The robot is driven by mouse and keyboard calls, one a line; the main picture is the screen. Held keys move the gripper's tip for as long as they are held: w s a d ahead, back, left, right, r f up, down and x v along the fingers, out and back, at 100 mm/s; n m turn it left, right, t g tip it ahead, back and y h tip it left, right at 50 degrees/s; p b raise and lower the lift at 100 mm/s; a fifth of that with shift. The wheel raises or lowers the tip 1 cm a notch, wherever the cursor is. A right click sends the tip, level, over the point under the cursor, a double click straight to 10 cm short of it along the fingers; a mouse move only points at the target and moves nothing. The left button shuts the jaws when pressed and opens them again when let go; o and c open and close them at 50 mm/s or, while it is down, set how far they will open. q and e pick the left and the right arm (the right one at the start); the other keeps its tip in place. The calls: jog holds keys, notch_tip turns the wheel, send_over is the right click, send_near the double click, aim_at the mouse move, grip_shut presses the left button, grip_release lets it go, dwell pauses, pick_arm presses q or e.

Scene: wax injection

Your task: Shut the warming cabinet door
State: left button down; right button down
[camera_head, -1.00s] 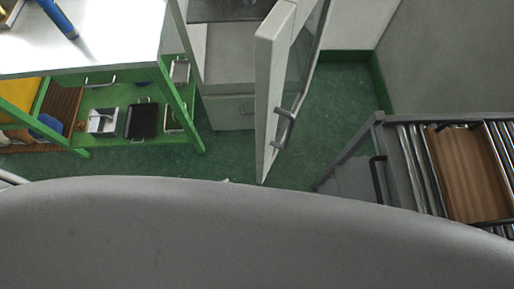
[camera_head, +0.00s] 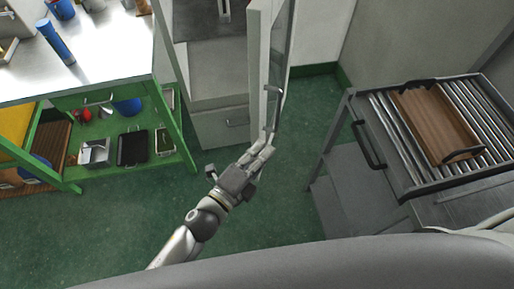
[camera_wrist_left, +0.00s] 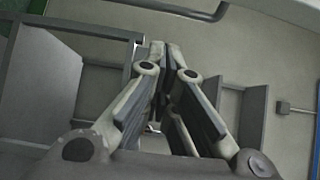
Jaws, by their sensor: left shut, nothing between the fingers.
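The warming cabinet (camera_head: 215,75) stands at the top middle of the head view. Its pale door (camera_head: 257,60) is swung open toward me, with a window and a metal bar handle (camera_head: 278,100) on its right face. My left gripper (camera_head: 268,143) is at the lower near edge of the door, just below the handle; I cannot tell whether it touches. In the left wrist view its fingers (camera_wrist_left: 160,48) converge at the tips, shut and empty. A curved metal bar (camera_wrist_left: 180,10) crosses the top of that view. My right gripper is not in view.
A green-framed workbench (camera_head: 100,75) with trays on its lower shelf stands on the left. A roller cart (camera_head: 375,135) carrying a wooden tray (camera_head: 435,125) stands on the right. Green floor (camera_head: 270,220) lies open between them.

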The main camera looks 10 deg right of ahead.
aim_at(277, 112)
pick_arm(q)
jog(key=w, duration=0.2)
jog(key=w+d+p, duration=0.1)
jog(key=w, duration=0.2)
jog(key=w+d+p, duration=0.1)
jog(key=w, duration=0.1)
jog(key=shift+w+d, duration=0.2)
jog(key=shift+d, duration=0.05)
jog(key=shift+w+a, duration=0.1)
jog(key=shift+a, duration=0.1)
